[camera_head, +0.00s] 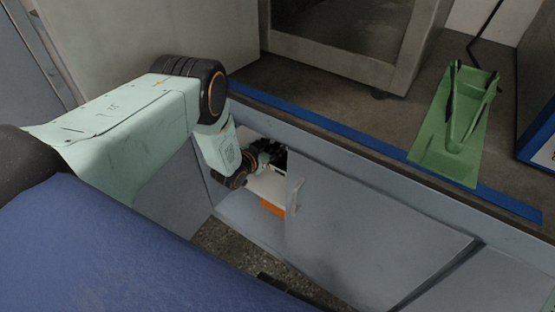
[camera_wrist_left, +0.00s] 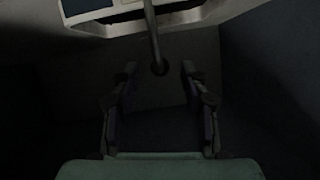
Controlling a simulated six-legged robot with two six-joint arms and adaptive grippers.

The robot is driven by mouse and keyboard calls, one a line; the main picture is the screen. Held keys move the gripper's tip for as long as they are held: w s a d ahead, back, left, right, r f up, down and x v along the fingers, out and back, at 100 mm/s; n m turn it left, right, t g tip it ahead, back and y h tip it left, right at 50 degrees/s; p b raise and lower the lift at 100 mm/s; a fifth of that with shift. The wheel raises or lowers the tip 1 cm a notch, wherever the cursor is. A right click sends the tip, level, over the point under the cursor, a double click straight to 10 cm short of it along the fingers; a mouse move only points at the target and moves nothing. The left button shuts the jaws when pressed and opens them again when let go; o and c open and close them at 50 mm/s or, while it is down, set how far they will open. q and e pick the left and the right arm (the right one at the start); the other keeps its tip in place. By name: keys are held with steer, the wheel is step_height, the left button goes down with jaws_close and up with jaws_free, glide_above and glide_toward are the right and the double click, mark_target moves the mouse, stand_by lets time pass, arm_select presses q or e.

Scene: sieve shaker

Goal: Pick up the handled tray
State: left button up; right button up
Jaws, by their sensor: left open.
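A pale tray (camera_wrist_left: 90,27), which looks like the handled tray, shows at the top of the left wrist view with dark blue and whitish contents. A thin grey bar (camera_wrist_left: 153,36), apparently its handle, runs down from it and ends between my fingertips. My left gripper (camera_wrist_left: 158,78) is open, one finger on each side of the bar's end; contact is not visible. In the head view my left gripper (camera_head: 268,156) reaches into the open cabinet, next to a white surface (camera_head: 268,186) that may be the same tray. My right gripper is not in view.
The grey cabinet door (camera_head: 370,225) with a pale handle (camera_head: 297,196) stands right of my gripper. An orange item (camera_head: 272,208) is below the white surface. The counter above, edged with blue tape (camera_head: 330,135), holds a green stand (camera_head: 455,125) and a large machine (camera_head: 345,40).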

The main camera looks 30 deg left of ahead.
arm_select(q)
steer(key=shift+b+x, duration=0.6)
steer(key=shift+x, duration=0.4)
steer(key=shift+f, duration=0.1)
steer(key=shift+c, duration=0.5)
steer(key=shift+s, duration=0.1)
jaws_close()
